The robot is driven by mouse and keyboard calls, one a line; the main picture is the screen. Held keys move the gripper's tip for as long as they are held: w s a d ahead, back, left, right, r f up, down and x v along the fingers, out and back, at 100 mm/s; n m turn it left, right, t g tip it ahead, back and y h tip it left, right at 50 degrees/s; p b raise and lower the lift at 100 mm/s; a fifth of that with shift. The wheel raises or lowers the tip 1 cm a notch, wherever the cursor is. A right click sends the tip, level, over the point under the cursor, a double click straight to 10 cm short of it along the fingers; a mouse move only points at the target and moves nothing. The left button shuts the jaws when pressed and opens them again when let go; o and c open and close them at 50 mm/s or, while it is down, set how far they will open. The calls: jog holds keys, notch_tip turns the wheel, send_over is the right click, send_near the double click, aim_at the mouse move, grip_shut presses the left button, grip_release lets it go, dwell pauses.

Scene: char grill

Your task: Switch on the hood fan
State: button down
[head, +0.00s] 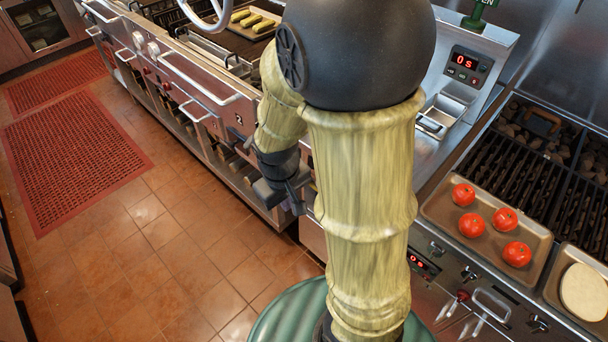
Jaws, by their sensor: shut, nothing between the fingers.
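My gripper (299,205) is the dark end of my arm, hanging low beside the front of the counter, left of my upper arm. It is shut and empty, and apart from any switch or knob. The hood fan and its switch are not recognisable in the head view. My arm fills the middle of the picture and hides part of the counter behind it.
A timer panel (468,67) reads 0 s at upper right. The grill (520,165) lies at right, with a tray (436,209) of several tomatoes in front. A fryer counter with handles (164,60) runs at left. The tiled floor (180,245) is clear, with red mats (75,155).

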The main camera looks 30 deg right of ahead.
jog(key=w+d+f+n+g+h+b, duration=0.1)
jog(key=w+d+f+n+h+b, duration=0.3)
jog(key=f, duration=0.5)
jog(key=w+d+f+n+g+h+b, duration=0.1)
jog(key=w+d+f+n+h+b, duration=0.1)
jog(key=w+f+n+h+b, duration=0.5)
jog(key=w+a+f+n+t+h+b, duration=0.1)
jog(key=w+a+f+n+t+h, duration=0.1)
jog(key=w+f+n+t, duration=0.4)
jog(key=w+f+n+h, duration=0.1)
jog(key=w+n, duration=0.1)
jog(key=w, duration=0.2)
jog(key=shift+a+f+t+h+b, duration=0.25)
jog(key=shift+a+t+h+b, duration=0.05)
jog(key=shift+b, duration=0.05)
jog(key=shift+d, duration=0.1)
jog(key=x, duration=1.4)
jog(key=shift+f, duration=0.1)
